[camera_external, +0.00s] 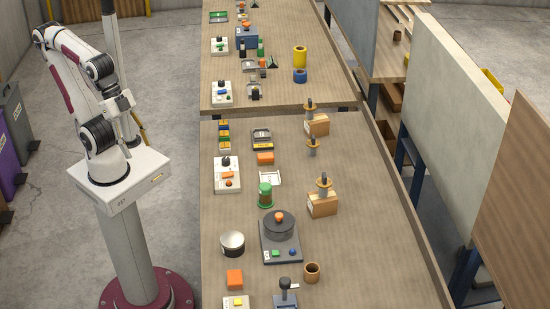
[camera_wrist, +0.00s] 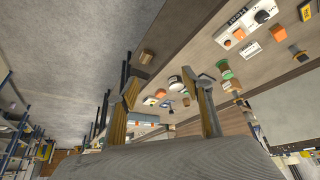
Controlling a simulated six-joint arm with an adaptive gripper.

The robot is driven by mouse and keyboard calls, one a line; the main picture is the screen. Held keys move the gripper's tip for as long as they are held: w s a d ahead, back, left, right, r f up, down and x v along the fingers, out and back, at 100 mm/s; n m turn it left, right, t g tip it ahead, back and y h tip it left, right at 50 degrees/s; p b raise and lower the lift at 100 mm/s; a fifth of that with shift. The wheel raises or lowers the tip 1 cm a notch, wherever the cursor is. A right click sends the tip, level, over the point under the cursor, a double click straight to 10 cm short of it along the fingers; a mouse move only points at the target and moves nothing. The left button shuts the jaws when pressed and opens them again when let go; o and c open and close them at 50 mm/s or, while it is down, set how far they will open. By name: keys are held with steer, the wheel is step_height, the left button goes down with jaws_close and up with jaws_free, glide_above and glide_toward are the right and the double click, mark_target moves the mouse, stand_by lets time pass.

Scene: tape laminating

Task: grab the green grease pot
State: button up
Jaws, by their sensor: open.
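The green grease pot (camera_external: 265,196) stands upright on the near workbench, left of its middle, in the external view. A green pot-like thing (camera_wrist: 225,70) shows in the wrist view, just right of the right finger; I cannot be sure that it is the same pot. My gripper (camera_wrist: 165,84) is open and empty, with its two fingers wide apart. My arm is folded back beside the bench's left edge, well away from the pot. The gripper's fingers are hard to make out in the external view.
Near the pot are a dark round device (camera_external: 279,228) with an orange knob, a white tray (camera_external: 270,178), a round tin (camera_external: 232,243) and an orange block (camera_external: 265,158). Cardboard boxes (camera_external: 322,205) stand to the right. The bench's right side (camera_external: 375,220) is clear.

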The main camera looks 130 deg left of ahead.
steer(key=w+a+f+n+t, duration=0.1)
steer(key=w+f+n+t, duration=0.15)
steer(key=w, duration=0.85)
steer(key=w+a+f+n+t, duration=0.1)
steer(key=w+f+n, duration=0.15)
steer(key=w, duration=0.95)
steer(key=n+y, duration=0.5)
steer(key=y, duration=0.5)
glide_toward(265, 195)
steer(key=shift+w+a+f, duration=0.15)
steer(key=shift+w+a, duration=0.05)
steer(key=shift+a, duration=0.4)
steer(key=shift+w+a+f, duration=0.15)
steer(key=shift+a, duration=0.4)
steer(key=shift+s+a+f, duration=0.15)
steer(key=shift+s+a, duration=0.05)
steer(key=shift+a, duration=0.2)
steer(key=shift+x, duration=1.35)
